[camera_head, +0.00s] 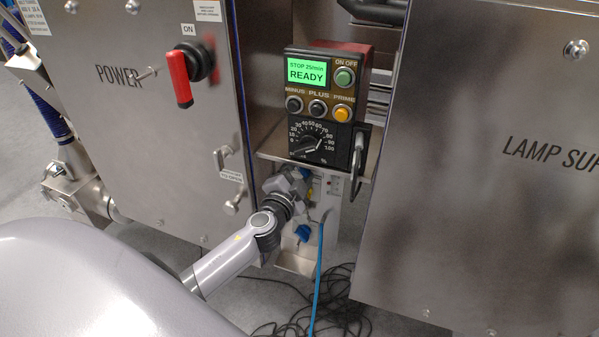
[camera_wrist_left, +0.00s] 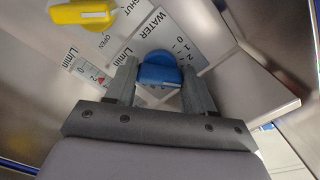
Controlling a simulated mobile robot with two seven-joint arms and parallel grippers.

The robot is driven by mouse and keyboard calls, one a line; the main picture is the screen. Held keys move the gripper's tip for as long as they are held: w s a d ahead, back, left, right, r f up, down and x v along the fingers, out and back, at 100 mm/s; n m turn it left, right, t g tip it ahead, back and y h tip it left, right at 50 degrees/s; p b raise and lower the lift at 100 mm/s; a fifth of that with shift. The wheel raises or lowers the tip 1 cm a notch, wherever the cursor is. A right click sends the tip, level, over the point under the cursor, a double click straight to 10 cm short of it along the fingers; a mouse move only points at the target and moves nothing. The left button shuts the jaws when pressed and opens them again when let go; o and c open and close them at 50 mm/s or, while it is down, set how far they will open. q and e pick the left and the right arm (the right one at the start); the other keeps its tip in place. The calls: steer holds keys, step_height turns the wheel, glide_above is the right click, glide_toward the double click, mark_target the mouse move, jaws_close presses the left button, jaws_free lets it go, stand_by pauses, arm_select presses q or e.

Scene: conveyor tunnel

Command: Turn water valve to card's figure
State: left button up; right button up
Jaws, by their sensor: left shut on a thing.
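The water valve is a blue knob (camera_wrist_left: 158,72) on a white panel, beside a WATER label (camera_wrist_left: 152,27) and a printed number scale. In the left wrist view my left gripper (camera_wrist_left: 157,82) has one finger on each side of the knob and is shut on it. In the head view my left gripper (camera_head: 296,182) reaches under the black control box, and the knob cannot be made out there. The knob's exact pointer setting is not clear. I cannot make out a card with a figure. My right gripper is in neither view.
A yellow knob (camera_wrist_left: 82,12) with SHUT and OPEN marks is close by, near L/min gauges (camera_wrist_left: 88,72). The control box (camera_head: 322,100) reads READY above my gripper. Steel cabinets (camera_head: 150,120) flank both sides. A blue hose (camera_head: 319,275) hangs below.

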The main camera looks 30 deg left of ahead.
arm_select(q)
steer(key=m, duration=0.4)
steer(key=shift+m+p, duration=0.3)
steer(key=shift+m, duration=1)
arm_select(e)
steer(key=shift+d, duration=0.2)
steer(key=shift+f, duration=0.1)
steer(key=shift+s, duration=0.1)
arm_select(q)
steer(key=o, duration=1)
steer(key=shift+a, duration=0.1)
steer(key=shift+o, duration=0.2)
